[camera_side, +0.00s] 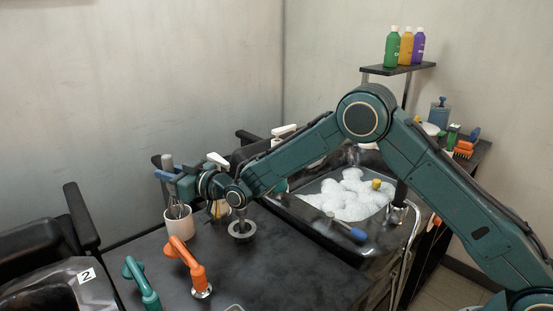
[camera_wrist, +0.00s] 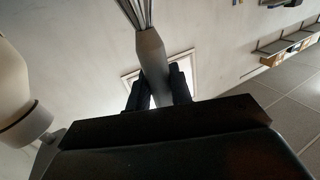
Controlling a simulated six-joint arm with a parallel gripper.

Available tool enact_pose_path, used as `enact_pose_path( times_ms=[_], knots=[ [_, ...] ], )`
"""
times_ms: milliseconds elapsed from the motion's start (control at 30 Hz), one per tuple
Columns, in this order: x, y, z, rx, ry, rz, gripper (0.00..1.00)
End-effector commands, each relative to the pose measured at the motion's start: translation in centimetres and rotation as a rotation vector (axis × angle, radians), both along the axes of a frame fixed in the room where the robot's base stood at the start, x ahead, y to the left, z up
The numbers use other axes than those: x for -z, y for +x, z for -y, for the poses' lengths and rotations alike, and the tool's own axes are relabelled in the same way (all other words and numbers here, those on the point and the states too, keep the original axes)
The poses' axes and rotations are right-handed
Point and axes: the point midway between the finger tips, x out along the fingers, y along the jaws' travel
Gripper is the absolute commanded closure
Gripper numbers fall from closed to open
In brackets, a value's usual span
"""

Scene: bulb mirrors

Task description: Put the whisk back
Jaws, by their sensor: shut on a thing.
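The whisk (camera_side: 177,208) has a grey handle and thin wire loops, and hangs wires down in the side view. My gripper (camera_side: 167,175) is shut on its handle. In the wrist view my gripper's dark fingers (camera_wrist: 158,88) clamp the grey handle of the whisk (camera_wrist: 152,55) from both sides, and its wires run off the top edge. The wires overlap the mouth of a white cup (camera_side: 178,228) on the dark counter. I cannot tell how deep inside they are.
A second light container (camera_side: 221,210) stands partly hidden behind my wrist. A round metal piece (camera_side: 242,230), an orange fixture (camera_side: 187,262) and a teal fixture (camera_side: 141,283) are close by. A foam-filled basin (camera_side: 350,197) lies right. The front counter (camera_side: 245,275) is mostly clear.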

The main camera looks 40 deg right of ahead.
Motion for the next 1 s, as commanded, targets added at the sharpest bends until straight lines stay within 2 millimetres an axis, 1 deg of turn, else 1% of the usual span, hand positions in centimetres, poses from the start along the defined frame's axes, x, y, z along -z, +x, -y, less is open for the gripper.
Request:
enact_pose_path(
  times_ms=[133, 400, 500, 767, 933, 967, 1000],
  knots=[
    [0.7, 0.0, 0.0, 0.0, -0.001, -0.002, 1.0],
    [3.5, 0.0, 0.0, 0.001, -0.001, -0.001, 1.0],
    [3.8, 0.0, 0.0, 0.001, -0.001, 0.0, 1.0],
    [3.9, 0.0, 0.0, 0.0, -0.001, 0.0, 1.0],
    [4.2, 0.0, 0.0, 0.0, 0.0, -0.001, 1.0],
    [4.3, 0.0, 0.0, 0.0, 0.0, -0.001, 0.77],
    [4.3, 0.0, 0.0, 0.0, 0.0, -0.001, 0.69]
  ],
)
